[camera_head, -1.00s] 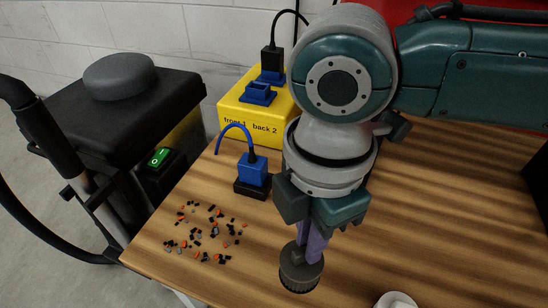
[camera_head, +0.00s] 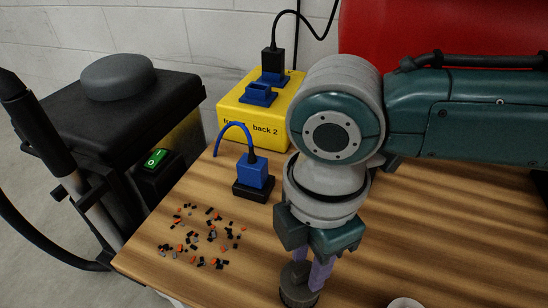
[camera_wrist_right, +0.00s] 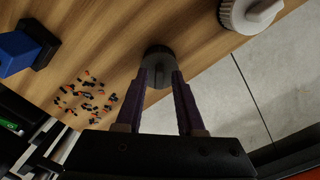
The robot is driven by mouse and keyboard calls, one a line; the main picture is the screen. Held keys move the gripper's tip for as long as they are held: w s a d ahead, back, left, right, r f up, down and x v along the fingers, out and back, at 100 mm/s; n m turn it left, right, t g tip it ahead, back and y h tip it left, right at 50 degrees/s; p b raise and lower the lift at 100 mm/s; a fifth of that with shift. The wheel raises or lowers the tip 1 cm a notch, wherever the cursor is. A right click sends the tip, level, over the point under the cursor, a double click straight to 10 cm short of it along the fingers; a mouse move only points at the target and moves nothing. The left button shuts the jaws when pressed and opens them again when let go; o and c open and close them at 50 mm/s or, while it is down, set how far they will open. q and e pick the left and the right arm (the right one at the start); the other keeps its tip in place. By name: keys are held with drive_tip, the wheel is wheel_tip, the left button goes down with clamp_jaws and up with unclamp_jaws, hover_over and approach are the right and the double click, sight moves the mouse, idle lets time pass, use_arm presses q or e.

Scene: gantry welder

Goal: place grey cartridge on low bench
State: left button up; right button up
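The dark grey cartridge (camera_head: 298,297), a short ribbed cylinder with a narrower top, is upright at the lower middle of the head view. My right gripper (camera_head: 311,268) points down with its purple fingers closed on the cartridge's top. In the right wrist view the cartridge (camera_wrist_right: 158,60) sits between the fingertips, over the wooden bench top (camera_head: 430,235) close to its edge. I cannot tell whether its bottom touches the wood. I take this wooden top as the bench of the task. My left gripper is not in view.
A blue plug on a black block (camera_head: 253,178), scattered small bits (camera_head: 205,237) and a yellow box (camera_head: 240,115) with blue sockets are on the bench. A white round part (camera_head: 405,303) is right of the cartridge. A black cart (camera_head: 125,110) stands left.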

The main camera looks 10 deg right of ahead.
sight(307, 269)
drive_tip(key=shift+o, duration=0.2)
wheel_tip(307, 269, up, 12)
drive_tip(key=p, duration=0.7)
drive_tip(key=s+a+r+m+t+y, duration=0.1)
drive_tip(key=s+a+m+t+y, duration=0.1)
drive_tip(key=s+a+m+y, duration=0.35)
drive_tip(key=s+d+m+t+h, duration=0.1)
drive_tip(key=s+d+m+h, duration=0.4)
drive_tip(key=d+m, duration=0.8)
drive_tip(key=shift+s+d+f+t, duration=0.2)
drive_tip(key=shift+s+d+t, duration=0.1)
drive_tip(key=shift+s+d, duration=0.5)
drive_tip(key=shift+s+a, duration=0.1)
